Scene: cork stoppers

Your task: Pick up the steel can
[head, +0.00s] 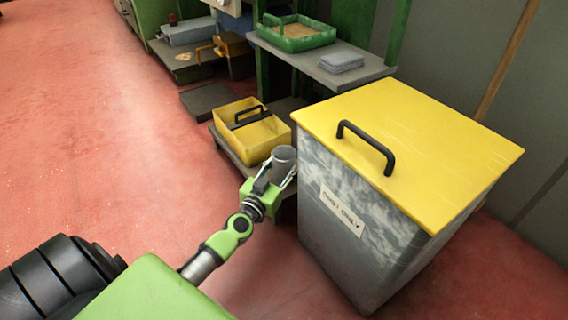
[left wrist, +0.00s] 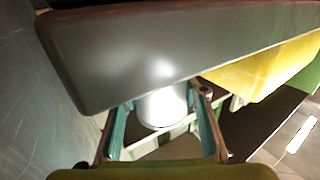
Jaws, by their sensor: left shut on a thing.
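The steel can (head: 284,158) is a small grey cylinder. In the head view it is held at the end of my left arm, just left of the grey bin with the yellow lid. My left gripper (head: 275,174) is shut on it, with one finger on each side. In the left wrist view the can (left wrist: 163,108) shows bright between the two fingers of the gripper (left wrist: 164,112). Its upper part there is cut off by a dark grey panel. My right gripper is not in view.
The bin (head: 345,225) with its yellow lid (head: 400,140) stands close to the right. A yellow tote (head: 232,110) sits on a low shelf behind the can. A green tray (head: 297,44) and grey boxes (head: 341,62) are on the shelf above. The red floor at left is clear.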

